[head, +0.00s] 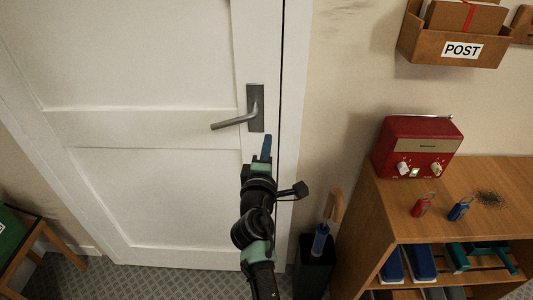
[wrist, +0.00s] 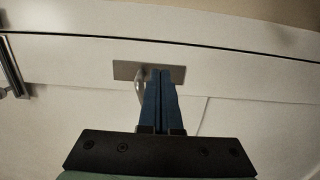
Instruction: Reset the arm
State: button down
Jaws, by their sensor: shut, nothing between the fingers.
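My arm reaches up in front of a white panelled door in the head view. My gripper (head: 267,146) has blue fingers and is just below the dark plate of the door handle (head: 235,122). In the wrist view the two blue fingers of my gripper (wrist: 160,75) lie side by side, shut, with nothing between them. The handle plate (wrist: 128,70) shows behind the fingertips, and the lever is partly hidden by them. I cannot tell whether the fingers touch the handle.
The white door (head: 140,180) looks closed. To the right stands a wooden shelf unit (head: 385,205) with a red radio (head: 417,147) on top. A dark umbrella stand (head: 314,270) is between door and shelf. A wooden POST box (head: 455,48) hangs on the wall. A small table (head: 30,245) is at left.

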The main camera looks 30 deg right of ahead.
jog(key=shift+r+v, duration=0.2)
jog(key=shift+v, duration=1.95)
jog(key=a+r+m+t+y+p, duration=0.15)
jog(key=a+r+m+t, duration=0.35)
jog(key=r, duration=1)
jog(key=a+r+m+t+y+p, duration=0.1)
jog(key=a+r+m+p, duration=0.15)
jog(key=a+r, duration=0.85)
jog(key=s+a+r+m+t+y+p, duration=0.1)
jog(key=s+a+r+t+y, duration=0.1)
jog(key=r, duration=0.7)
jog(key=s+a+r+t+y+p, duration=0.2)
jog(key=s+a+r+t+y, duration=0.1)
jog(key=s+r, duration=0.6)
jog(key=s+a+r+m+t+y+p, duration=0.1)
jog(key=s+a+r+y, duration=0.3)
jog(key=r, duration=0.6)
jog(key=s+a+t, duration=0.1)
jog(key=a, duration=0.1)
jog(key=shift+s+a+m+p, duration=0.3)
jog(key=shift+s+m, duration=0.05)
